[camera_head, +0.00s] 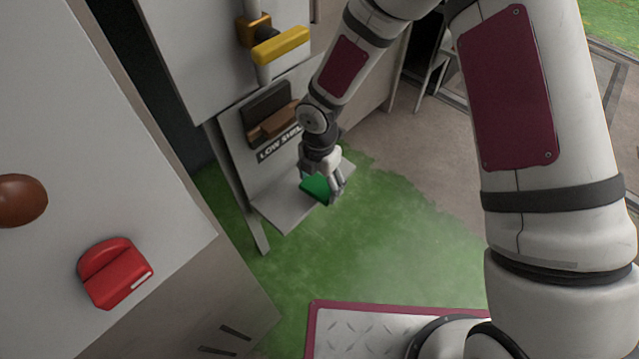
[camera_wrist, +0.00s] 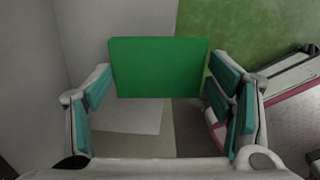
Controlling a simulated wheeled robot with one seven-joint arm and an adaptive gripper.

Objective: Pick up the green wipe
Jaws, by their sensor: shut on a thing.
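The green wipe (camera_head: 316,187) is a flat bright green piece at my gripper (camera_head: 330,183), over the low shelf (camera_head: 278,212) in the head view. In the wrist view the green wipe (camera_wrist: 157,67) shows as a rectangle between the two teal-padded fingers of my gripper (camera_wrist: 158,82). My gripper is shut on it, with the fingers at its left and right edges. The wipe appears to be above the shelf surface; the exact gap cannot be told.
A panel with a "LOW SHELF" label (camera_head: 279,146) and a brown block (camera_head: 276,121) stands behind the shelf. A yellow handle (camera_head: 280,45) is above it. A red object (camera_head: 114,272) and a brown knob (camera_head: 20,201) are on the left. Green floor (camera_head: 400,240) lies open to the right.

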